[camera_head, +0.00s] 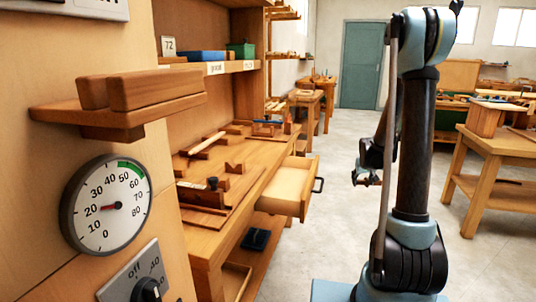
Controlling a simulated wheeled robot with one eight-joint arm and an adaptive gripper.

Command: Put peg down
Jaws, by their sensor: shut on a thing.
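My gripper (366,178) hangs at the end of my blue and dark arm, right of the workbench and in front of the open floor. It is small in the picture and seen from the side. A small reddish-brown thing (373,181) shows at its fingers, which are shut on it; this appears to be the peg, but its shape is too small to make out. It is held in the air, apart from the bench. The wooden workbench (238,213) on the left carries several wooden pieces and a dark knob (212,183).
An open drawer (290,187) juts from the bench towards my arm. A shelf with wooden blocks (155,90), a round dial (106,205) and a switch knob (146,290) are at near left. Another table (490,141) stands at right. The floor between is clear.

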